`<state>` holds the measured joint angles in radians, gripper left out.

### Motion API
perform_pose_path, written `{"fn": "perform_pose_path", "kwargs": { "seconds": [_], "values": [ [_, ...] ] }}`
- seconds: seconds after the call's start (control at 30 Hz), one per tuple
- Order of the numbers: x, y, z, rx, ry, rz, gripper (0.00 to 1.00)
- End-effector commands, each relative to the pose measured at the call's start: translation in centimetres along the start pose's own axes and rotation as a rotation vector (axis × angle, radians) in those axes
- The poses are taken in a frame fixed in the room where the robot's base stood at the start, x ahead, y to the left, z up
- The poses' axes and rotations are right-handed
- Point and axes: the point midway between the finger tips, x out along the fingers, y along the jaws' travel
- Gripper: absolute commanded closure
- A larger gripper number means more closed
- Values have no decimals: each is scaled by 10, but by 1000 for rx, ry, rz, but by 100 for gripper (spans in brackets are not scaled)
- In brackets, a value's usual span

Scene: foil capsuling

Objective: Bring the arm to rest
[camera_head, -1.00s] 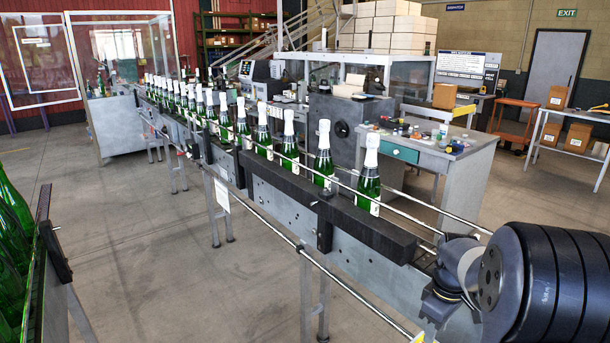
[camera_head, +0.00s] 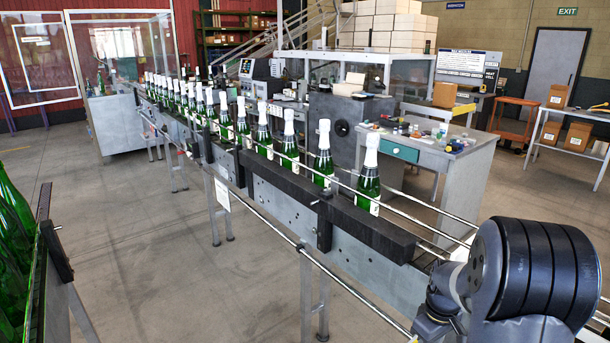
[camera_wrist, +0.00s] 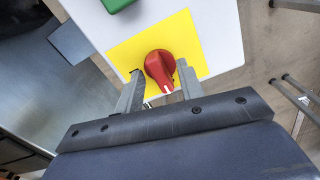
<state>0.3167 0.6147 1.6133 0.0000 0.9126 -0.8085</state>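My arm (camera_head: 535,270) shows at the lower right of the head view, over the near end of the conveyor. My gripper's fingers cannot be made out there. In the wrist view my gripper (camera_wrist: 160,81) has its two fingers spread apart with nothing clamped between them. A red rotary knob (camera_wrist: 158,64) with a white mark sits on a yellow plate (camera_wrist: 195,45), just ahead of and between the fingertips. A gap shows beside the knob, though its depth from the fingertips is hard to tell.
The conveyor (camera_head: 270,210) carries a row of foil-topped green bottles (camera_head: 368,185). More green bottles (camera_head: 12,235) stand at the left edge. A desk (camera_head: 465,165) with small items stands behind the conveyor. A green block (camera_wrist: 115,4) shows at the wrist view's top. Open floor lies front left.

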Motion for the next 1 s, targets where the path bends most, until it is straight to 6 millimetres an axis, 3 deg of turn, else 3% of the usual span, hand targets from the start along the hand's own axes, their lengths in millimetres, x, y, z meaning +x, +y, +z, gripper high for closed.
{"fn": "perform_pose_path", "kwargs": {
  "seconds": [0.7, 1.0],
  "values": [
    [-1, 0, 0, 557, -1, -1, 64],
    [0, 0, 0, 671, -2, -1, 64]
  ]
}}
